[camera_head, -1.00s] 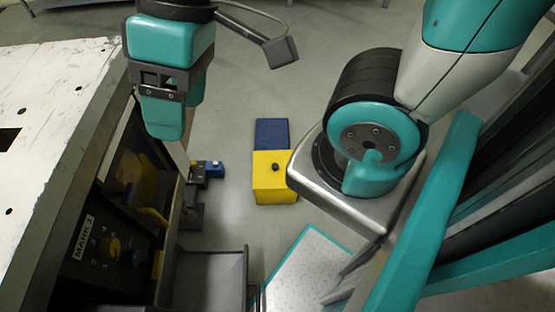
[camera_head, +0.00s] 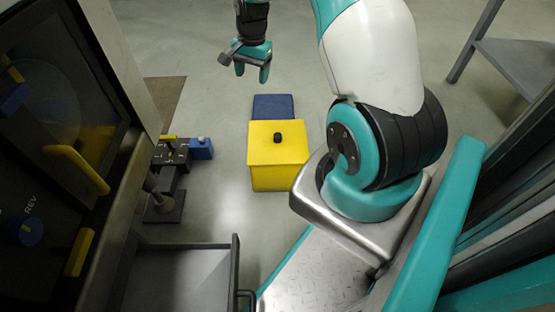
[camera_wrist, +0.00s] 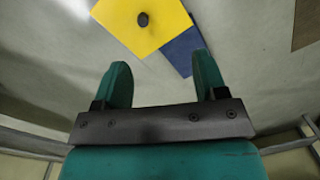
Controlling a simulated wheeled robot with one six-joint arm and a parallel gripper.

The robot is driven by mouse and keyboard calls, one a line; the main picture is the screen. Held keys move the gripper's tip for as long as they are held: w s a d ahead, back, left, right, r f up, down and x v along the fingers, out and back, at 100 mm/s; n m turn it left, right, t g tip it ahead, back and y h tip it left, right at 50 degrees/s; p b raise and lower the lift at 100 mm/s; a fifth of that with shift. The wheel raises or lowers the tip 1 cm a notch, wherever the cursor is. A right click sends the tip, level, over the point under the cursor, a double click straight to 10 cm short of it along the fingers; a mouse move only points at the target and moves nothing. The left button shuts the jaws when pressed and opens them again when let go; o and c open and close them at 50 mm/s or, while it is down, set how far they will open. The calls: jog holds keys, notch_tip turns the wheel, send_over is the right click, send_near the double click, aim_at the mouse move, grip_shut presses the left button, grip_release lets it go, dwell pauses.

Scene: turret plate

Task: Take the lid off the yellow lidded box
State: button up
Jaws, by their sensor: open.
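The yellow lidded box (camera_head: 279,170) stands on the floor in the middle of the head view. Its lid (camera_head: 262,135) is on top, with a small black knob (camera_head: 277,137) at the centre. In the wrist view the lid (camera_wrist: 130,25) and its knob (camera_wrist: 143,19) show at the top, beyond the fingertips. My gripper (camera_head: 252,75) is open and empty. It is beyond the box in the head view, apart from it. Both fingers show in the wrist view (camera_wrist: 161,68), spread with nothing between them.
A flat blue mat (camera_head: 273,106) lies on the floor right behind the box. A dark machine (camera_head: 60,170) with yellow handles stands on the left. A small control stand (camera_head: 170,165) with a blue part is left of the box. A grey tray (camera_head: 185,280) is at the bottom.

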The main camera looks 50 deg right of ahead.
jog(key=s+d+f+m+b, duration=0.1)
jog(key=d+f+m+b, duration=0.1)
jog(key=d+f, duration=0.35)
jog(key=s+d+f+m+b, duration=0.1)
jog(key=d+f+m+b, duration=0.15)
jog(key=f, duration=0.55)
jog(key=b, duration=0.6)
send_over(277, 135)
jog(key=shift+n+g+h, duration=0.3)
jog(key=shift+n, duration=0.05)
notch_tip(277, 135, down, 11)
jog(key=shift+w+d, duration=0.1)
jog(key=f+b, duration=0.5)
jog(key=f, duration=0.1)
jog(key=shift+s, duration=0.2)
jog(key=shift+r, duration=0.15)
jog(key=c, duration=1.1)
